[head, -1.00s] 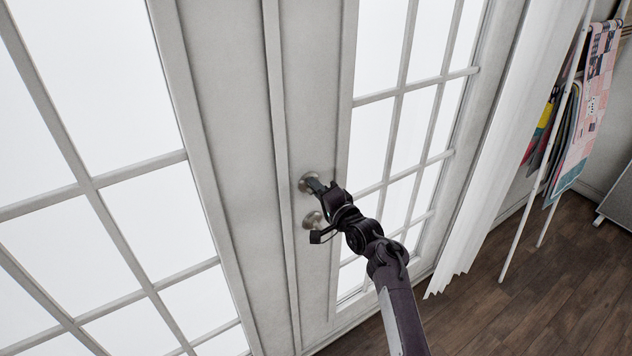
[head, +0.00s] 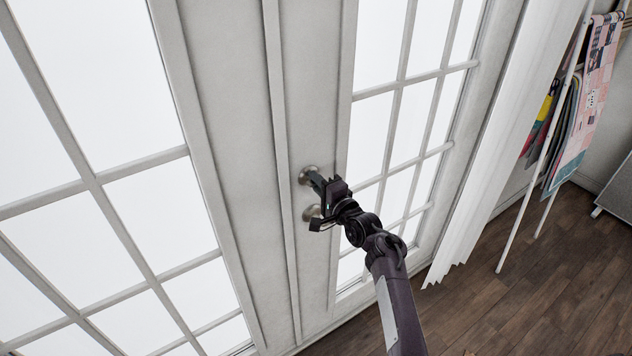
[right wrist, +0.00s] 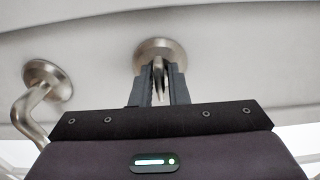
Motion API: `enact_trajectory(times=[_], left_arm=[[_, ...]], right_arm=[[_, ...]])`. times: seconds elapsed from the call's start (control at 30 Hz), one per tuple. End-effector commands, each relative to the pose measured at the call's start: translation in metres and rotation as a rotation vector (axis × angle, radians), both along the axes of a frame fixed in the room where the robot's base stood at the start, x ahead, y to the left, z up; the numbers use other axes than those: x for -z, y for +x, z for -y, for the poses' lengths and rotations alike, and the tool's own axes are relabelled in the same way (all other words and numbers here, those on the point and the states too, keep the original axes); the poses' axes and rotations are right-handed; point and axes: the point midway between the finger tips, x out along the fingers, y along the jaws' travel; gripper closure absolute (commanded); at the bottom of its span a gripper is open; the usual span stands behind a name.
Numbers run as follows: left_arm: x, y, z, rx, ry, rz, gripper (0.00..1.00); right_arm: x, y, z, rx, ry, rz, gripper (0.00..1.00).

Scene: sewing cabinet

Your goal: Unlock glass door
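The glass door (head: 224,120) has white frames and bright panes. A round metal lock (head: 308,174) sits on its frame, above a round metal handle base (head: 312,212). In the right wrist view the lock (right wrist: 160,54) has a thin turn piece (right wrist: 158,80) standing out from it, and the curved lever handle (right wrist: 38,100) is to its left. My right gripper (head: 316,181) is at the lock. In the right wrist view its two fingers (right wrist: 158,88) are on either side of the turn piece, close against it, and seem closed on it. My left gripper is out of view.
A white curtain (head: 510,140) hangs right of the door. A rack with hanging fabrics (head: 590,105) stands farther right. The dark wood floor (head: 560,270) is clear at the lower right.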

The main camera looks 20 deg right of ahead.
Motion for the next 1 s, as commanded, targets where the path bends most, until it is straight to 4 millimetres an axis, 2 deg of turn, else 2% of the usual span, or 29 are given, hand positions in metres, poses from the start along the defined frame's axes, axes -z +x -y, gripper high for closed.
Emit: enact_trajectory(times=[0.03, 0.1, 0.13, 0.47, 0.9, 1.0], left_arm=[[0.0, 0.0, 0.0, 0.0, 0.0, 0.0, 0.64], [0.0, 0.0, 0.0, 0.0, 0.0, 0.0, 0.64], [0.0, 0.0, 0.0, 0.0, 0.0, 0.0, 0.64], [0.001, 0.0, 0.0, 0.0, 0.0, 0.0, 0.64], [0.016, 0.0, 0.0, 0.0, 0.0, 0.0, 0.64], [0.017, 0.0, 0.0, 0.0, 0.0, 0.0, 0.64]], right_arm=[[0.0, 0.0, 0.001, 0.003, -0.001, 0.0, 0.8], [0.0, 0.0, 0.001, 0.002, -0.001, 0.0, 0.71], [0.0, 0.0, 0.001, 0.002, -0.001, 0.0, 0.7], [0.001, -0.004, 0.002, 0.001, -0.001, 0.0, 0.7], [0.003, -0.062, 0.019, 0.003, -0.001, -0.001, 0.7], [0.002, -0.071, 0.021, 0.003, 0.0, -0.001, 0.7]])
